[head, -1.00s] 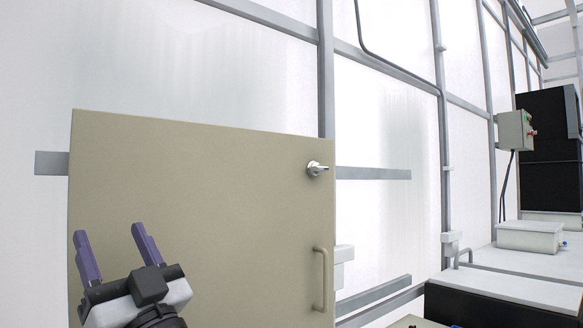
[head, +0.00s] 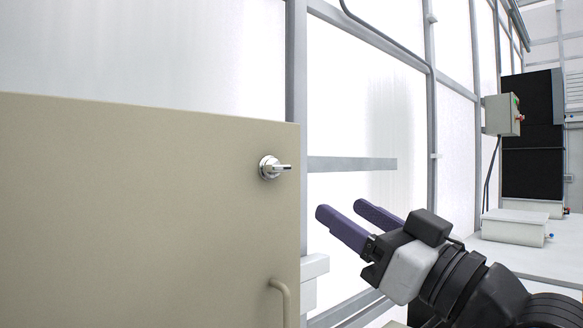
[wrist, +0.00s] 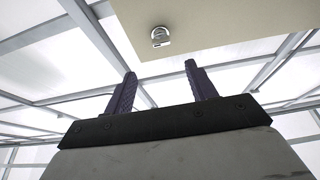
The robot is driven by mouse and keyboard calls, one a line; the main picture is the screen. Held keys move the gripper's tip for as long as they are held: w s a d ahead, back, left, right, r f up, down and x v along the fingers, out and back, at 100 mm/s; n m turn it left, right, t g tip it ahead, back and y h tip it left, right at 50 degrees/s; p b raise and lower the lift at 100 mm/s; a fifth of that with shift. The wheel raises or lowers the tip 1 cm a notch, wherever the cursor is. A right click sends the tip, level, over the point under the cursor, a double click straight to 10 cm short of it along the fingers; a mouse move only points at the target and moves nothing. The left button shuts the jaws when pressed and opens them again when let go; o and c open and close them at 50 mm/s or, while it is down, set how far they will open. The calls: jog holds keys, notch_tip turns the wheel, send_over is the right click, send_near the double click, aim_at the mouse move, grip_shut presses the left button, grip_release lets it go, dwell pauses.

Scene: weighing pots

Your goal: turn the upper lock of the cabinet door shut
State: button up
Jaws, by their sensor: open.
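The beige cabinet door (head: 140,210) fills the left of the head view and appears closed. Its upper lock (head: 272,167) is a chrome round base with a small lever pointing to the right, near the door's upper right corner. In the wrist view the lock (wrist: 160,37) shows beyond the fingers, near the door's edge (wrist: 225,30). My gripper (head: 348,219) is open and empty, with purple fingers pointing up and left. In the head view it is right of and below the lock, apart from it. The wrist view shows both fingers (wrist: 157,85) spread with nothing between them.
A door handle (head: 283,300) is below the lock. Grey frame posts and rails (head: 350,163) stand behind the door. At right are a grey control box (head: 502,115) with a cable, a dark cabinet (head: 530,150) and a white box (head: 515,227) on a pale bench.

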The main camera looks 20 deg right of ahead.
aim_at(283, 170)
jog(key=p+x, duration=0.5)
jog(key=x, duration=0.8)
jog(key=shift+w+a+r+p, duration=0.1)
jog(key=shift+a+r+p, duration=0.1)
jog(key=shift+p, duration=0.1)
jog(key=shift+c, duration=0.2)
jog(key=c, duration=0.9)
